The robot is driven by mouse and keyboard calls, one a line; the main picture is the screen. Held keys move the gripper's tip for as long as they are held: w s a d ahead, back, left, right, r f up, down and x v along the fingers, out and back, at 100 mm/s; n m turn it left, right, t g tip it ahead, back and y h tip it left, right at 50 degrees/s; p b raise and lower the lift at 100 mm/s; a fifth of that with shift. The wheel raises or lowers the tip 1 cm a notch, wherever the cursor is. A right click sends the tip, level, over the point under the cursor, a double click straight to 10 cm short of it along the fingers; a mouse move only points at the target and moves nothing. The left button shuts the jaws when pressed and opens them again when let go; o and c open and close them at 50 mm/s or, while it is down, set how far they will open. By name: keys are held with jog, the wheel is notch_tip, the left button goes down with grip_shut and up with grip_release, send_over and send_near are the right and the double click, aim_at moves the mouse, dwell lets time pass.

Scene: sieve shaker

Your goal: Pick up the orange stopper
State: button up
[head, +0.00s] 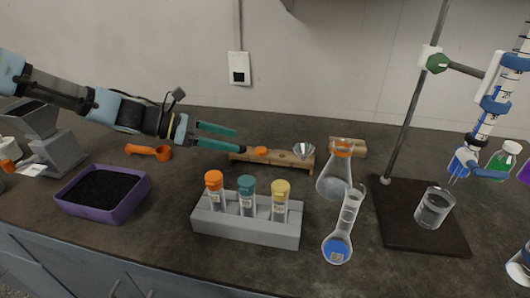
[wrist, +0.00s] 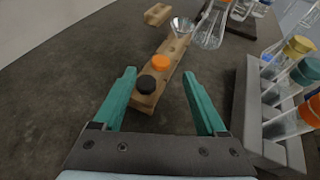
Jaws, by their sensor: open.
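The orange stopper (head: 261,150) sits on a long wooden holder (head: 284,160) at the back of the bench, near a clear funnel. In the wrist view the orange stopper (wrist: 161,62) is ahead of my gripper (wrist: 159,74), about midway between the finger directions. A black stopper (wrist: 147,84) sits on the near end of the same holder, closer to me; in the head view I cannot make it out. My gripper (head: 239,139) is open and empty, its teal fingers reaching from the left toward the holder's left end.
A grey rack (head: 247,229) of capped tubes stands in front of the holder, on the right in the wrist view. The funnel (head: 303,151) and a conical flask (head: 335,180) stand to the right. A purple tray (head: 127,208) and orange scoop (head: 150,152) lie left.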

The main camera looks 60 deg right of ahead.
aim_at(258, 149)
jog(key=shift+f+p+x, duration=0.15)
jog(key=shift+p+x, duration=0.5)
jog(key=shift+x, duration=1.25)
jog(key=shift+f+p+x, duration=0.15)
jog(key=shift+p+x, duration=0.5)
jog(key=shift+x, duration=1.25)
jog(key=shift+a, duration=0.25)
grip_shut()
